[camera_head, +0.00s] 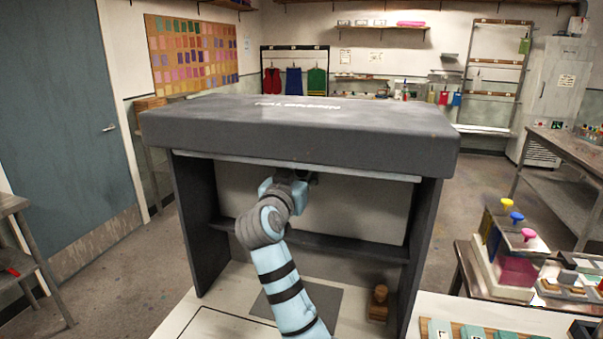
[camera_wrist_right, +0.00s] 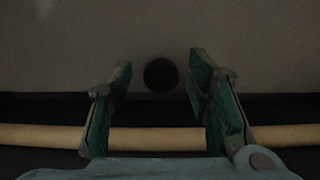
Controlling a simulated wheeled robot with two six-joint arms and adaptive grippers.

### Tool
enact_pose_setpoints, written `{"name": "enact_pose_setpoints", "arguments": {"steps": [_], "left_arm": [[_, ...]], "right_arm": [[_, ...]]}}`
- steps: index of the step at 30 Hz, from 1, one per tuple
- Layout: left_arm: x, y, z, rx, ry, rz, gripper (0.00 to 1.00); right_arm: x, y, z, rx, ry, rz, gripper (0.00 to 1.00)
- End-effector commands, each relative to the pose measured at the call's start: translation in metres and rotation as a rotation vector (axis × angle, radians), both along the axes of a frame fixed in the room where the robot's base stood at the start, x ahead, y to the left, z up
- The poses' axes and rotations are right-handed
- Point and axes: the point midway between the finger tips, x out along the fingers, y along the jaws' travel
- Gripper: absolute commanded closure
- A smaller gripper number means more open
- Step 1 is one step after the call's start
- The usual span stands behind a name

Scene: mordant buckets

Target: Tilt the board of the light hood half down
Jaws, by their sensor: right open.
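The light hood (camera_head: 300,135) is a dark grey box-shaped canopy on two dark side panels, open toward me. A pale upright board (camera_head: 365,200) shows inside it, and I cannot tell its exact tilt. My right gripper (camera_head: 298,178) reaches into the hood below the canopy's front edge; its fingertips are largely hidden by my arm. In the right wrist view the right gripper (camera_wrist_right: 159,75) is open, fingers pointing at a plain grey surface. A dark round spot (camera_wrist_right: 161,75), a knob or a hole, shows between the fingers. My left gripper is not in view.
A dark crossbar (camera_head: 345,246) spans the hood's lower part. A small brown wooden object (camera_head: 379,303) stands on the light worktop near the right side panel, with a grey mat (camera_head: 325,302) beside it. Stamps with coloured knobs (camera_head: 516,218) stand to the right. A tan rod (camera_wrist_right: 165,139) crosses below the fingers.

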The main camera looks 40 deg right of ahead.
Motion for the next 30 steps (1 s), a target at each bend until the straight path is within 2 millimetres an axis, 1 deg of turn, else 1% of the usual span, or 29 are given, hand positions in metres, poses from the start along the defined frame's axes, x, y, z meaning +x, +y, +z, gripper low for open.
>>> {"name": "enact_pose_setpoints", "arguments": {"steps": [2, 3, 5, 6, 11, 17, 20, 23, 24, 27, 30], "left_arm": [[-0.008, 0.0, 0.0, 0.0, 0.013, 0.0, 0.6], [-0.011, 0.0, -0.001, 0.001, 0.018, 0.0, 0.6], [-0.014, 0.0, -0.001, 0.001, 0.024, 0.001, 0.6], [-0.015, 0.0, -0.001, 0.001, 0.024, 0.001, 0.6], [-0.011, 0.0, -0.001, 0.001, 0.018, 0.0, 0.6], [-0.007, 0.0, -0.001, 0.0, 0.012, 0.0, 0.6], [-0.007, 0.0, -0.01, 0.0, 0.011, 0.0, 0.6], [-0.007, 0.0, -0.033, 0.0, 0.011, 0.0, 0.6], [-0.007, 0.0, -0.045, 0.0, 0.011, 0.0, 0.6], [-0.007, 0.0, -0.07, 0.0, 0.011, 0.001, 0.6], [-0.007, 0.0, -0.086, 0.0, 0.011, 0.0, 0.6]], "right_arm": [[0.0, 0.001, 0.0, 0.0, 0.0, 0.001, 0.54], [0.0, 0.001, 0.0, 0.0, 0.0, 0.001, 0.58], [0.0, 0.0, 0.0, 0.0, 0.0, 0.0, 0.67], [0.0, 0.0, 0.0, 0.0, 0.0, 0.0, 0.74], [-0.001, 0.0, 0.0, -0.001, 0.001, -0.001, 0.99], [-0.001, -0.001, -0.001, 0.0, 0.001, -0.001, 1.0], [-0.003, 0.002, -0.006, -0.015, -0.01, -0.001, 1.0], [-0.008, 0.01, -0.015, -0.06, -0.044, 0.0, 1.0], [-0.011, 0.014, -0.018, -0.085, -0.062, 0.0, 1.0], [-0.018, 0.024, -0.024, -0.144, -0.103, -0.001, 1.0], [-0.024, 0.031, -0.026, -0.186, -0.131, -0.002, 1.0]]}}
